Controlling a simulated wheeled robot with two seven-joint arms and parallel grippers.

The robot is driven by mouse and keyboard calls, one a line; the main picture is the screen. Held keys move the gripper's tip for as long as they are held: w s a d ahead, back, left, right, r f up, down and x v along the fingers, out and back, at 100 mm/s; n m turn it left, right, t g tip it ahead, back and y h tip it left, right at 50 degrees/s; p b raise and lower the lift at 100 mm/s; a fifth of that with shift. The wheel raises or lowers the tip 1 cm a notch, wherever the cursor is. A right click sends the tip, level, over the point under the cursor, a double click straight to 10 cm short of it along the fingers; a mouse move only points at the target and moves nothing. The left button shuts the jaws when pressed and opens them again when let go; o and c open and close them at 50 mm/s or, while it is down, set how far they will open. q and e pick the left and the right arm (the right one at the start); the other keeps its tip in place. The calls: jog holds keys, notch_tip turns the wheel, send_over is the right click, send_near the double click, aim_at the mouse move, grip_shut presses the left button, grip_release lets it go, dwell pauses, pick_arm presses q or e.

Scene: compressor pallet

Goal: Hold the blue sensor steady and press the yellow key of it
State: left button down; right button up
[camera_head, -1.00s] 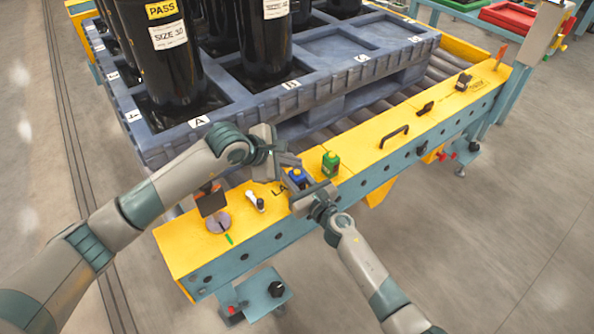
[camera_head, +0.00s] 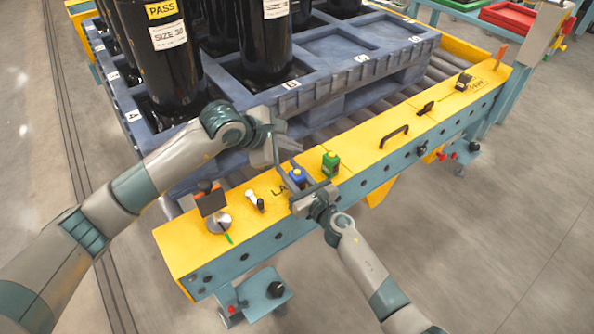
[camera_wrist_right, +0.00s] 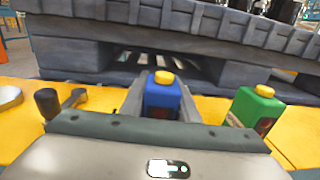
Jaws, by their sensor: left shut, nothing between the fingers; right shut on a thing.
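The blue sensor (camera_head: 297,175) stands upright on the yellow rail top, with its yellow key (camera_wrist_right: 164,77) on top. It also shows in the right wrist view (camera_wrist_right: 161,98). My right gripper (camera_head: 300,187) is shut on the blue sensor, one finger on each side of it. My left gripper (camera_head: 283,155) is shut and empty, above and just left of the sensor, near the pallet edge. In the head view its fingers point down toward the sensor, apart from the yellow key as far as I can tell.
A green sensor-like bottle (camera_head: 331,164) with a yellow cap stands close to the right. A white-and-black switch (camera_head: 254,200) and a round metal disc (camera_head: 219,222) are on the left. A black handle (camera_head: 394,136) lies further right. The blue pallet (camera_head: 300,95) with black cylinders is behind.

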aim_at(301, 184)
dwell(0.4)
jog(key=o, duration=1.2)
jog(key=v, duration=1.2)
